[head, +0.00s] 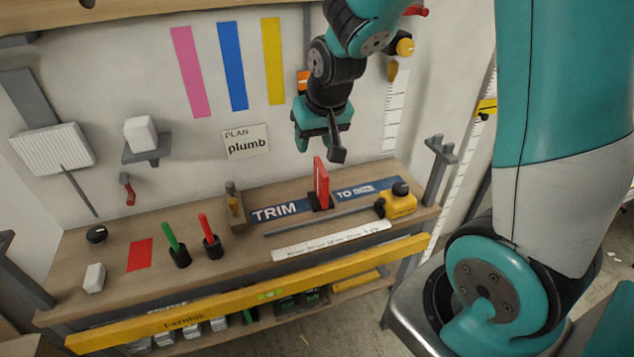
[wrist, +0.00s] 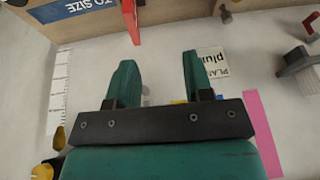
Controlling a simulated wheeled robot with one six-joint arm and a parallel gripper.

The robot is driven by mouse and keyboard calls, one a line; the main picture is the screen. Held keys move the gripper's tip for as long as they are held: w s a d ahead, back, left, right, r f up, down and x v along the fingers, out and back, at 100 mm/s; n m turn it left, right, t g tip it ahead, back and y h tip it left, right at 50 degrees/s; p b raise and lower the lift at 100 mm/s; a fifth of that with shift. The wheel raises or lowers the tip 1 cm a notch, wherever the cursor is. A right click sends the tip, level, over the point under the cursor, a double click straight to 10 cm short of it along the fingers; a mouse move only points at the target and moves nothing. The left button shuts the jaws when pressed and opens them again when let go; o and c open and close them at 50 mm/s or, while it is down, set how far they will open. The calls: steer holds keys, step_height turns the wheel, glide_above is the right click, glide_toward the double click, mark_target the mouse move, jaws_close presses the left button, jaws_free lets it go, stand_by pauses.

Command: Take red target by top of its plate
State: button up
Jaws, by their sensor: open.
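The red target (head: 321,182) is an upright, thin red plate on a small dark base, standing on the workbench over the blue TRIM TO SIZE strip. My gripper (head: 318,147) is open and empty. In the head view its fingers show just above the plate's top edge. In the wrist view the open fingers (wrist: 158,62) point towards the top of the picture. There the red plate (wrist: 130,20) shows beyond the fingertips, nearer the left finger, and is cut by the top edge. It is not between the fingers.
A yellow-and-black tool (head: 398,203) lies on the bench right of the target, with a long grey rod reaching left. A white ruler (head: 332,240) lies in front. Red (head: 210,238) and green (head: 175,245) sticks stand in dark holders to the left. The wall rises behind.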

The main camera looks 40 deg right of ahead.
steer(key=m+h, duration=0.1)
glide_toward(321, 167)
steer(key=p+x, duration=0.2)
steer(key=x, duration=0.4)
steer(key=shift+f, duration=0.15)
steer(key=shift+p+x, duration=1.45)
steer(key=shift+x, duration=1.75)
steer(key=shift+w+d, duration=0.1)
steer(key=shift+d, duration=0.05)
jaws_close()
